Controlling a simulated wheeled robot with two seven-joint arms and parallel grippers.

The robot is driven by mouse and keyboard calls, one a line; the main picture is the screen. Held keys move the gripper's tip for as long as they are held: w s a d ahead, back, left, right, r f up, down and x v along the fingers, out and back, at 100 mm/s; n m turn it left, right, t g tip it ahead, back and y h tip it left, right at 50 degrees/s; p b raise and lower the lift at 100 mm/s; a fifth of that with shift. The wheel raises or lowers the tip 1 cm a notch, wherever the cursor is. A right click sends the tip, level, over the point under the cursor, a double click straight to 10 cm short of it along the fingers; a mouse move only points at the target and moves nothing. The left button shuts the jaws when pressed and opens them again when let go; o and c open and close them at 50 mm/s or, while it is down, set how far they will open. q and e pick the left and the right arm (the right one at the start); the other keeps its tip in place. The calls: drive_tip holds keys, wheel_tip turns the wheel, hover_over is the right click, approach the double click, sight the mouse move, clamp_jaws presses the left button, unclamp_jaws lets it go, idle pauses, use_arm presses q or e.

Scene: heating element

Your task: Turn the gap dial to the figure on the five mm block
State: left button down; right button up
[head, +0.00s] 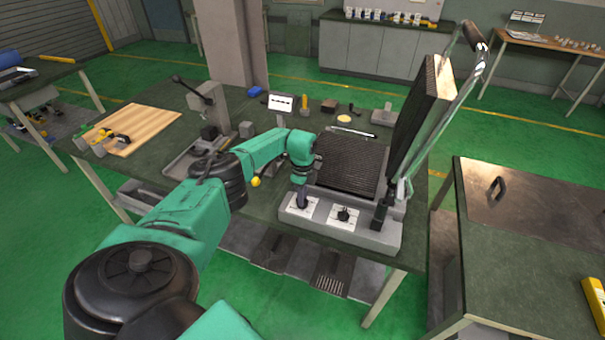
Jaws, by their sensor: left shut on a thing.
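A press-like machine with a ribbed lower plate (350,163) and a raised upper plate (420,105) stands on the green-topped bench. Its front face has two white dial plates. The left dial plate (292,211) is partly hidden by my left gripper (302,204), which points down and is shut on the left dial's knob. The right dial (343,214) has a dark knob and is uncovered. The figures on both dials are too small to read, and I cannot tell which is the gap dial. I cannot make out which block is the five mm one. My right gripper is out of view.
The machine's long handle (462,92) rises at its right. A small white sign (281,103), a grey block (246,129) and hand tools stand behind my left arm. A lever press (207,125) and a wooden board (127,130) are to the left. Another bench (520,260) stands right.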

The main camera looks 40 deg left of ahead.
use_arm(q)
drive_tip(key=n, duration=0.2)
drive_tip(key=n+p, duration=0.2)
drive_tip(key=n, duration=0.1)
drive_tip(key=shift+w+a+r+n, duration=0.1)
drive_tip(key=shift+w+r+n, duration=0.05)
drive_tip(key=shift+r+n, duration=0.15)
drive_tip(key=shift+f+n+p, duration=0.1)
drive_tip(key=shift+n+p, duration=0.75)
drive_tip(key=shift+n, duration=1.25)
drive_tip(key=c, duration=0.8)
unclamp_jaws()
drive_tip(key=shift+c, duration=0.2)
drive_tip(key=shift+f, duration=0.1)
